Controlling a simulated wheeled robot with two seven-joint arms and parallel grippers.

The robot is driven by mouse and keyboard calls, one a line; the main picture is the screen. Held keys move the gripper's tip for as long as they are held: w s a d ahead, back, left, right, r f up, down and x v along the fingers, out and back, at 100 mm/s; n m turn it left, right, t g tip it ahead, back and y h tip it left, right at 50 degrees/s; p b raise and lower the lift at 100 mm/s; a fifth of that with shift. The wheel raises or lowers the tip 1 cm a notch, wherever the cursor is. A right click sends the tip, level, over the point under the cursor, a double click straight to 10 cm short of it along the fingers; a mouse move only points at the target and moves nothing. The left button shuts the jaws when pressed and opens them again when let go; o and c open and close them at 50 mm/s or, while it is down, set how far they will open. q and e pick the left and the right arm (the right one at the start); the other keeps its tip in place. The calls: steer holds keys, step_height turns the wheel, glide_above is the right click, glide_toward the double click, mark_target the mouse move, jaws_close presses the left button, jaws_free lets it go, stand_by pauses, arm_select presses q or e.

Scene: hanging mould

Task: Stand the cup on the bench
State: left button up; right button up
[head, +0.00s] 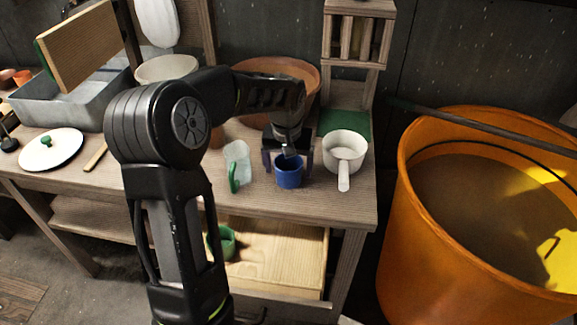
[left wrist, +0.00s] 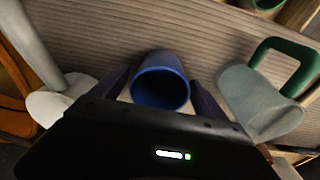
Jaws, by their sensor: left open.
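A small blue cup (head: 288,173) is at the front of the wooden bench (head: 330,207) and looks upright. In the left wrist view the blue cup (left wrist: 160,82) shows its open dark mouth towards the camera. My left gripper (head: 287,162) is open, pointing down over the cup. Its two fingers, also in the left wrist view (left wrist: 160,88), are on either side of the cup; whether they touch it I cannot tell. My right gripper is out of view.
A pale jug with a green handle (head: 238,165) stands close left of the cup, and a white handled pot (head: 345,152) close right. A terracotta bowl (head: 310,75) is behind. A green cup (head: 222,243) is below the benchtop. A large orange tub (head: 400,230) stands right of the bench.

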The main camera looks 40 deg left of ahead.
arm_select(q)
step_height(320, 180, up, 12)
steer(key=s, duration=0.1)
steer(key=shift+s+d, duration=0.3)
steer(key=shift+d, duration=0.15)
steer(key=shift+r, duration=0.1)
stand_by(0.5)
